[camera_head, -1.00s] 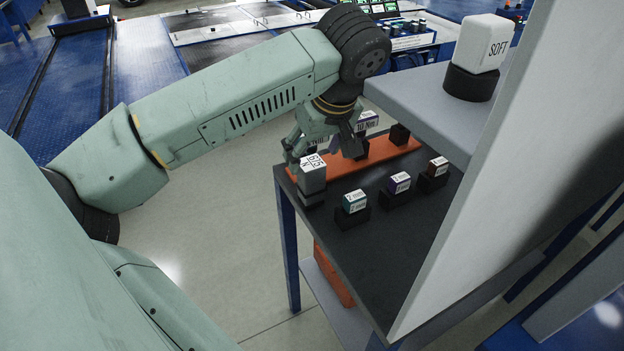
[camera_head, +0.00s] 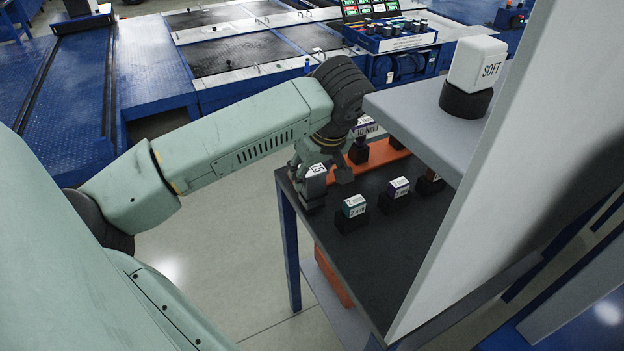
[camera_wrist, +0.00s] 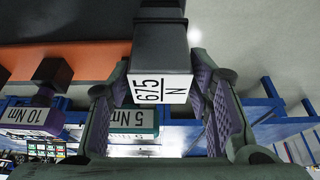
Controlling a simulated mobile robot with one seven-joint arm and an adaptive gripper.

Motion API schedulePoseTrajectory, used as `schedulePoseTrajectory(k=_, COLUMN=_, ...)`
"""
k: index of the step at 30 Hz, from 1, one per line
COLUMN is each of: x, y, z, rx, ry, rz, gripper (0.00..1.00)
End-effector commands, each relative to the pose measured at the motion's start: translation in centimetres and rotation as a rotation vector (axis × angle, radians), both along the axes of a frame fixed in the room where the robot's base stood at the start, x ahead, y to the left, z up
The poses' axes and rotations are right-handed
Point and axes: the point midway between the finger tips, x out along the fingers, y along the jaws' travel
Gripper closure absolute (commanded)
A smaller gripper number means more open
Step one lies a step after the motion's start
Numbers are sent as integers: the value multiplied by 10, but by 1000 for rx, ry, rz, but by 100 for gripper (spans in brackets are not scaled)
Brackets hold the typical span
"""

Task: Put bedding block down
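No label reading "bedding" is legible on any block. In the wrist view my gripper (camera_wrist: 163,95) has a finger left and right of the block, seemingly with small gaps. A dark base is under the block. The gripper partly hides the block in the head view.
Blocks labelled 5 Nm (camera_wrist: 133,121) and 10 Nm (camera_wrist: 32,116) are close by. A white SOFT block (camera_head: 478,62) stands on the grey shelf (camera_head: 425,115), beside a pale upright panel (camera_head: 500,190).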

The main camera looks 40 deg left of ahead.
Motion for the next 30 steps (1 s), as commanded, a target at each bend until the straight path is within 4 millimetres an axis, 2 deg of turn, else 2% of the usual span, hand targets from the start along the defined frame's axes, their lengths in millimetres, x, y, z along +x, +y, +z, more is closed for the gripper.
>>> schedulePoseTrajectory(k=2, x=0, y=0, z=0, rx=0, ry=0, rz=0, gripper=61)
schedulePoseTrajectory(k=19, x=0, y=0, z=0, rx=0, ry=0, rz=0, gripper=99)
schedulePoseTrajectory(k=30, x=2, y=-1, z=3, rx=1, ry=-2, rz=0, gripper=100)
